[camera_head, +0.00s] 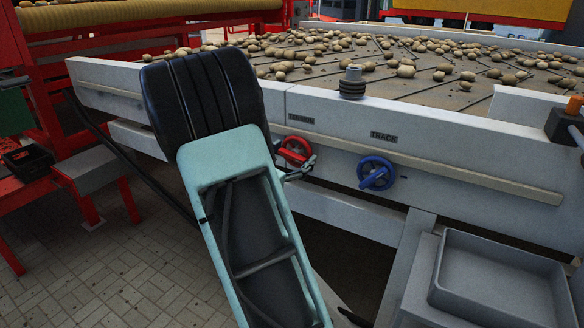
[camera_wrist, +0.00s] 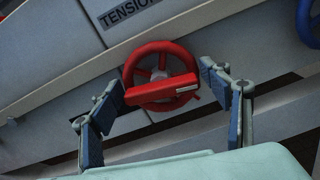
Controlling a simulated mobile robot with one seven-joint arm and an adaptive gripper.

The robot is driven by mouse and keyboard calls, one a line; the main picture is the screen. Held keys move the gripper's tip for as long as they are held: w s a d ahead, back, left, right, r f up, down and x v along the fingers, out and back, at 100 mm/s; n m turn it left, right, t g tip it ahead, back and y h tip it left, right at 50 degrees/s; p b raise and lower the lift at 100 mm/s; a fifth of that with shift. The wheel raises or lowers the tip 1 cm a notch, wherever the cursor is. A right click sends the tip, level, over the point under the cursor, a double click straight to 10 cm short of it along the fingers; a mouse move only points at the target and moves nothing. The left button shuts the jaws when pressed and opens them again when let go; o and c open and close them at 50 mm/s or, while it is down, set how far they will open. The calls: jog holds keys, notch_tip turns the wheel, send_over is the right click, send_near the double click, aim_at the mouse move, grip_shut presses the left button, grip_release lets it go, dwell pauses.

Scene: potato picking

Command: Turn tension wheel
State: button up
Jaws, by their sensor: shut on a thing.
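The red tension wheel (camera_head: 294,145) is mounted on the side panel of the grey conveyor, below a TENSION label (camera_wrist: 127,12). In the wrist view the wheel (camera_wrist: 160,58) shows its round rim, spokes and a red bar across its lower front. My gripper (camera_wrist: 162,80) has one finger on each side of the wheel. The left finger is at the end of the red bar and the right finger is at the right side of the rim. It is shut on the wheel. In the head view my gripper (camera_head: 299,171) is partly hidden behind my arm.
A blue wheel (camera_head: 377,173) under a TRACK label (camera_head: 384,137) sits to the right on the same panel. Potatoes (camera_head: 407,71) lie on the conveyor belt above. A grey tray (camera_head: 500,252) stands at the lower right. Tiled floor is open at the lower left.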

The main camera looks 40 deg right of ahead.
jog(key=m+b, duration=0.3)
jog(key=b, duration=0.2)
jog(key=f+m+b, duration=0.1)
jog(key=m+b, duration=0.2)
jog(key=b, duration=0.2)
jog(key=shift+s, duration=0.15)
jog(key=m+b, duration=0.3)
jog(key=b, duration=0.1)
jog(key=shift+r, duration=0.1)
jog(key=shift+r+m+b, duration=0.15)
jog(key=shift+m+b, duration=0.25)
jog(key=shift+b, duration=0.5)
jog(key=o, duration=0.9)
jog(key=shift+r, duration=0.1)
